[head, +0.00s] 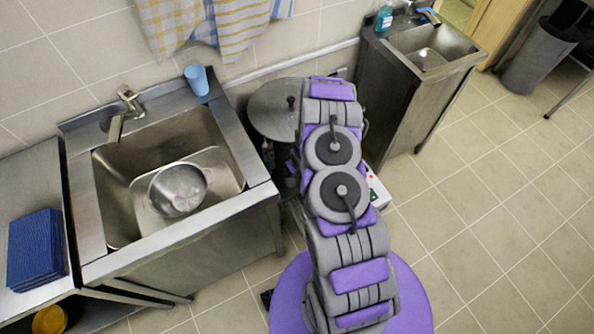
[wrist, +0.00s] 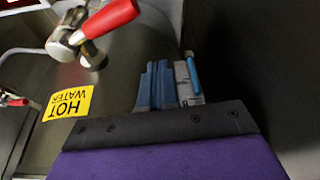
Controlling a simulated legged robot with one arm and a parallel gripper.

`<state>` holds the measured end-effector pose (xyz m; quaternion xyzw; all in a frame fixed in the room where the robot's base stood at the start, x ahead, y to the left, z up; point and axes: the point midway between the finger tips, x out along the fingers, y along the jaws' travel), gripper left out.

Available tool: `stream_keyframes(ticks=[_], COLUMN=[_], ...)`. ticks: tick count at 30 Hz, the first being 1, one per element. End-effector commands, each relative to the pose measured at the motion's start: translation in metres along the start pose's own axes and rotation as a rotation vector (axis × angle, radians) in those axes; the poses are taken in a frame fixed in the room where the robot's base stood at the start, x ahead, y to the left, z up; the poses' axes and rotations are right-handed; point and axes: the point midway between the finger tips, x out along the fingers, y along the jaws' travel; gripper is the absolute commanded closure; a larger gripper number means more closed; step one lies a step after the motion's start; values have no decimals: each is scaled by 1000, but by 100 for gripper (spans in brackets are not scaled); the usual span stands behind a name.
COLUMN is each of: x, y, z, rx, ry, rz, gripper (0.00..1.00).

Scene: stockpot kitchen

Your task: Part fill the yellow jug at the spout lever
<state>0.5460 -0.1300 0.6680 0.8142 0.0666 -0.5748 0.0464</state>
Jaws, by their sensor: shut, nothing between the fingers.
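In the wrist view a spout lever with a red handle (wrist: 108,18) sits on a metal tap at the upper left. A yellow HOT WATER label (wrist: 68,103) is on the dark metal surface below it. My gripper (wrist: 172,72), with blue and grey fingers, is shut and empty, to the right of the lever and apart from it in the picture. In the head view my arm hides the gripper. A round yellow object (head: 50,319) shows partly on the low shelf at bottom left; I cannot tell whether it is the jug.
A second sink (head: 452,47) is behind.

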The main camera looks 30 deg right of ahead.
Motion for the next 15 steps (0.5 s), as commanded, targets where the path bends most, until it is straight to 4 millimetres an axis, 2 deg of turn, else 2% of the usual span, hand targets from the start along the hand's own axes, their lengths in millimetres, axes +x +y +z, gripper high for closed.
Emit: stream_keyframes(ticks=[1, 4, 9, 15], x=[-18, -39, -64, -81], y=[3, 4, 7, 8], z=[-2, -1, -2, 0], rx=[6, 3, 3, 2], ry=[3, 5, 2, 1], rz=[1, 1, 2, 0], gripper=[100, 100, 100, 100])
